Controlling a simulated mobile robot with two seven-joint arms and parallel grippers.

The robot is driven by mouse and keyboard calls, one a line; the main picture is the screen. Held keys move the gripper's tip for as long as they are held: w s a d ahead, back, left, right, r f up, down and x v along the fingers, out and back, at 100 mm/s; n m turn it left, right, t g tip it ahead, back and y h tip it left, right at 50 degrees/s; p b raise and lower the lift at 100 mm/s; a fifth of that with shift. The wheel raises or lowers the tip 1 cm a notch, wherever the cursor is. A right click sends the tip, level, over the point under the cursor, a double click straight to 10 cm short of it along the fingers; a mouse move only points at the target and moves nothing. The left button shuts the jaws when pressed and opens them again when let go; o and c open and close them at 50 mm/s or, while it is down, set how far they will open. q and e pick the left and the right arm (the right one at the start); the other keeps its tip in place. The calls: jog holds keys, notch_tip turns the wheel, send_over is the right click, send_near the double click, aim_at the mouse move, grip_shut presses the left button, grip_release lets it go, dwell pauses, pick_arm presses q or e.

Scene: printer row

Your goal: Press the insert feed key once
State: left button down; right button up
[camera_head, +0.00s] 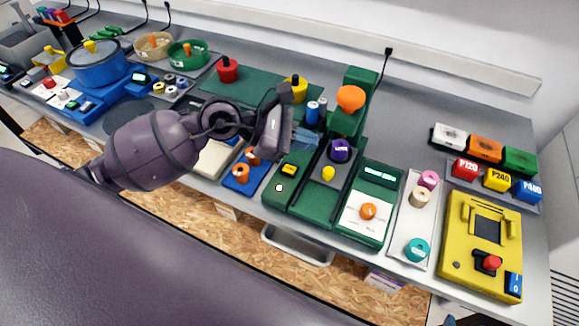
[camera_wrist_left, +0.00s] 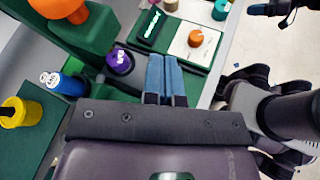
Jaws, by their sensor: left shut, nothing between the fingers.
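The green machine (camera_head: 310,203) stands in the middle of the bench. It has a post with an orange knob (camera_head: 351,98), a purple knob (camera_head: 340,150) with small lettering, a yellow round button (camera_head: 328,173), and a panel with a small yellow display (camera_head: 289,169) and a pale button (camera_head: 279,187). I cannot read which is the insert feed key. My left gripper (camera_head: 308,138) is shut and empty above the machine, left of the purple knob. In the left wrist view its blue fingers (camera_wrist_left: 166,78) are together, beside the purple knob (camera_wrist_left: 120,61). A dark part, perhaps my right gripper (camera_wrist_left: 272,9), shows at the top right.
Right of the machine are a green box with an orange dial (camera_head: 368,211), a tray with spools (camera_head: 407,235) and a yellow device (camera_head: 482,240). Blue and white cylinders (camera_head: 312,113) stand behind my left gripper. A blue tray (camera_head: 245,178) lies left of the machine.

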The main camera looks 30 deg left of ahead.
aim_at(289, 170)
pick_arm(q)
jog(key=shift+w+a+f+m+y, duration=0.3)
jog(key=shift+w+a+m+y, duration=0.1)
jog(key=shift+a+m+y, duration=0.35)
jog(key=shift+w+a+f+m+y, duration=0.4)
jog(key=shift+a+m+y, duration=0.1)
jog(key=shift+a+y, duration=0.3)
jog(key=shift+w+a+f+m+y, duration=0.25)
jog(key=shift+w+a+m+y, duration=0.15)
jog(key=shift+a+m+y, duration=0.35)
jog(key=shift+f, duration=0.1)
jog(key=shift+f+b, duration=2.4)
jog(key=shift+f, duration=1.95)
pick_arm(e)
notch_tip(289, 170, down, 6)
jog(key=s, duration=0.1)
jog(key=shift+g, duration=0.3)
pick_arm(q)
jog(key=shift+r, duration=0.1)
pick_arm(e)
jog(key=shift+r, duration=0.15)
jog(key=shift+s, duration=0.2)
